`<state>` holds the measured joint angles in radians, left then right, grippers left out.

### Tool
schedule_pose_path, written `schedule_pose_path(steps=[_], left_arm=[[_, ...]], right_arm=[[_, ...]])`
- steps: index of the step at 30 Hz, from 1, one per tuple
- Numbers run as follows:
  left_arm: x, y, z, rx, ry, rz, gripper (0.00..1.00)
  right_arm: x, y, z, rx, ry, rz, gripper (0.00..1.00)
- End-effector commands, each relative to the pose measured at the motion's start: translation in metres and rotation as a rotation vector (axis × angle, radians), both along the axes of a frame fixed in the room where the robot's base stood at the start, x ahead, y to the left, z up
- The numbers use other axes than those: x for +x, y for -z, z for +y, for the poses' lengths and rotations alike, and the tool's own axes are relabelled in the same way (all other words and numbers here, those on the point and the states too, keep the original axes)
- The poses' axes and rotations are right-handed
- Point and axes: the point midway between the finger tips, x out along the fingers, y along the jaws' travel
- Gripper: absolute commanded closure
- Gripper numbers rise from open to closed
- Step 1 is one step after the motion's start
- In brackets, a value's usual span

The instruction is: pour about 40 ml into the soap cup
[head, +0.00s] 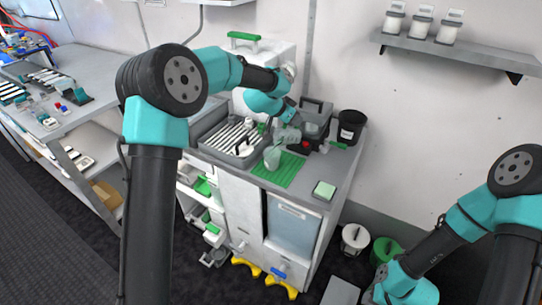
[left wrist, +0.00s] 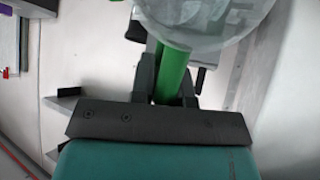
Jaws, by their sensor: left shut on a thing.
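My left arm reaches over the counter, and its gripper (head: 290,124) is shut on a green handle (left wrist: 172,75) in the left wrist view. A clear vessel (left wrist: 205,22) is at the top of that view, at the handle's far end. In the head view a translucent vessel (head: 287,137) is just below the gripper and looks tilted. A pale translucent cup (head: 271,157) is below it, over the green ribbed mat (head: 285,172). I cannot tell the liquid level in either. My right arm is at the lower right; its gripper is out of view.
A grey tray with a slatted rack (head: 236,138) is left of the mat. A dark machine (head: 316,113) and a black bin (head: 351,126) stand behind and right. A green-topped sponge or block (head: 324,190) lies at the counter's front right. A wall shelf (head: 440,52) holds several jars.

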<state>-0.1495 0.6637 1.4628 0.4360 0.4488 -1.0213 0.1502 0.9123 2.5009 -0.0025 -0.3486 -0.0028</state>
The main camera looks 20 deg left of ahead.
Motion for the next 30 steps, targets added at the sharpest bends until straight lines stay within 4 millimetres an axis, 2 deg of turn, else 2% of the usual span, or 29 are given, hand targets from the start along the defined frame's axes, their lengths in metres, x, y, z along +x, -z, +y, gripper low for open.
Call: schedule_pose_path(steps=[30], left_arm=[[-0.002, 0.002, -0.011, -0.056, 0.022, -0.064, 1.00]], right_arm=[[0.000, 0.000, 0.000, 0.000, 0.000, 0.000, 0.57]])
